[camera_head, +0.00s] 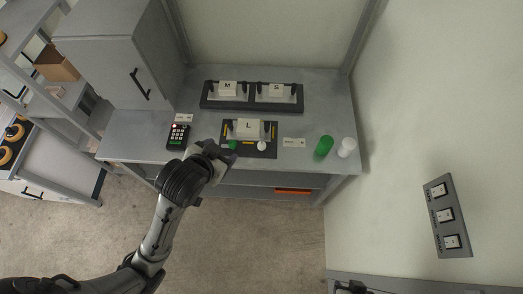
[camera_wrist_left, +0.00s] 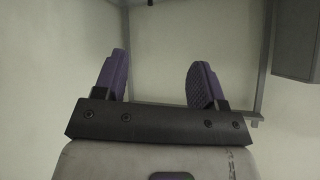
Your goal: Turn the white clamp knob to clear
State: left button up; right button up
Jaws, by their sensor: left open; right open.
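The small white clamp knob (camera_head: 262,146) is at the right front of the dark fixture plate (camera_head: 265,154) that bears the white block marked L (camera_head: 249,129). A green knob (camera_head: 233,144) is at the plate's left front. My left gripper (camera_head: 226,153) is just in front of the plate, near the green knob and left of the white knob. In the left wrist view its two purple-padded fingers (camera_wrist_left: 158,80) are apart with nothing between them. No knob shows in that view. I cannot make out my right gripper.
A black keypad (camera_head: 178,136) stands at the left, below a grey cabinet (camera_head: 125,60). Blocks marked M (camera_head: 227,88) and S (camera_head: 276,89) sit in a rack behind. A green cup (camera_head: 324,146) and a white cup (camera_head: 346,147) stand at the right. A switch panel (camera_head: 447,215) is farther right.

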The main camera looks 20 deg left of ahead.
pick_arm(q)
jog(key=w+d+r+m+t+b, duration=0.1)
jog(key=w+d+r+t+b, duration=0.1)
jog(key=w+b, duration=0.3)
jog(key=w+d+r+m+t+b, duration=0.1)
jog(key=w+d+r+m+b, duration=0.15)
jog(key=w, duration=0.35)
jog(key=n+g+b, duration=0.7)
jog(key=g+b, duration=0.2)
jog(key=g, duration=0.4)
send_over(261, 146)
notch_tip(261, 146, down, 24)
notch_tip(261, 146, down, 12)
jog(key=shift+w+r+b, duration=0.1)
jog(key=shift+r+b, duration=0.1)
jog(key=shift+b, duration=0.85)
jog(key=shift+f, duration=0.65)
